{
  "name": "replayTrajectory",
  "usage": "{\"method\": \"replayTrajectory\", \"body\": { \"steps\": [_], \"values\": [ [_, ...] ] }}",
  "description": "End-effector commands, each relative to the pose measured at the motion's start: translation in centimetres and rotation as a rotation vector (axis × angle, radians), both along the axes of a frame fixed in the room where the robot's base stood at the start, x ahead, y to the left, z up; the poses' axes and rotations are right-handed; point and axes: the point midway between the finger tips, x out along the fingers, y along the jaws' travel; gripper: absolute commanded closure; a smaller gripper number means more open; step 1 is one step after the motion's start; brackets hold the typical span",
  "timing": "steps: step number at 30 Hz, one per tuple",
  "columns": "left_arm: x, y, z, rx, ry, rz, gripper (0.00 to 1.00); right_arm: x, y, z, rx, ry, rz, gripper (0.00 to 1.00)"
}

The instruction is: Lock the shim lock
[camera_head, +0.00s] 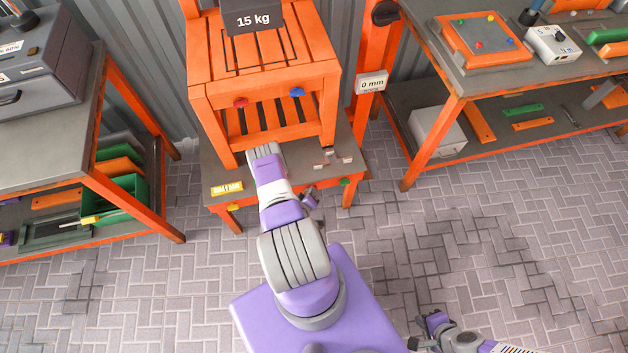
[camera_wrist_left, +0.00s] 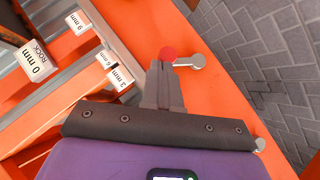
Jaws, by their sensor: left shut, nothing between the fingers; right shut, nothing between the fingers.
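The shim lock is not clearly identifiable. My right gripper (camera_head: 437,322) is low in the picture over the floor, shut and empty.
An orange slatted chair (camera_head: 265,90) bears a 15 kg weight (camera_head: 256,18) and stands on the low stand (camera_head: 345,165). A 0 mm sign (camera_head: 371,84) is on the post. Benches stand at left and right. The floor in front is clear.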

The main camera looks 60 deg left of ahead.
Motion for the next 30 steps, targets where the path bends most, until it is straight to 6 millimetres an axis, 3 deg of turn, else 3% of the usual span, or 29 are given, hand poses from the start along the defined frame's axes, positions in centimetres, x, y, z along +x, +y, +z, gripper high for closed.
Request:
{"method": "replayTrajectory", "body": {
  "steps": [17,26,30],
  "values": [
    [-0.1,0.0,0.2,-0.001,-0.001,0.001,1.0,0.0,0.0,0.2,0.0,0.0,0.0,1.0],
    [-1.0,0.4,3.8,0.0,0.0,-0.017,1.0,0.0,0.0,3.2,0.0,0.0,0.0,1.0],
    [-3.3,-1.7,5.3,-0.005,0.002,-0.016,1.0,0.0,0.0,3.8,0.0,0.0,0.0,1.0]
  ]
}}
